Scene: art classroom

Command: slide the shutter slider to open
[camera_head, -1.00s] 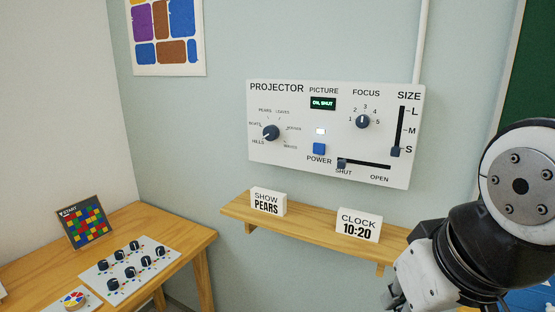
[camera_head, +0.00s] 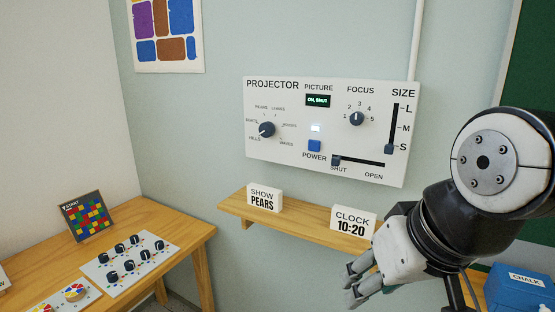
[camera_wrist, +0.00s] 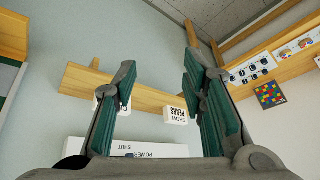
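The shutter slider (camera_head: 336,161) is a small dark knob at the left, SHUT end of a horizontal black slot (camera_head: 362,162) on the white projector panel (camera_head: 270,165). The OPEN label is at the slot's right end. The panel's picture display (camera_head: 318,100) reads "ON, SHUT". My gripper (camera_head: 352,284) is below and right of the panel, in front of the shelf, apart from the slider. In the wrist view my gripper (camera_wrist: 160,85) has its fingers spread with nothing between them. That view is upside down and shows the panel's lower edge (camera_wrist: 90,148); the slider is hidden there.
A wooden shelf (camera_head: 305,228) below the panel holds a "SHOW PEARS" sign (camera_head: 264,199) and a "CLOCK 10:20" sign (camera_head: 353,224). A wooden table (camera_head: 180,222) with dials stands left. A blue chalk box (camera_head: 520,290) is at lower right. Space before the panel is clear.

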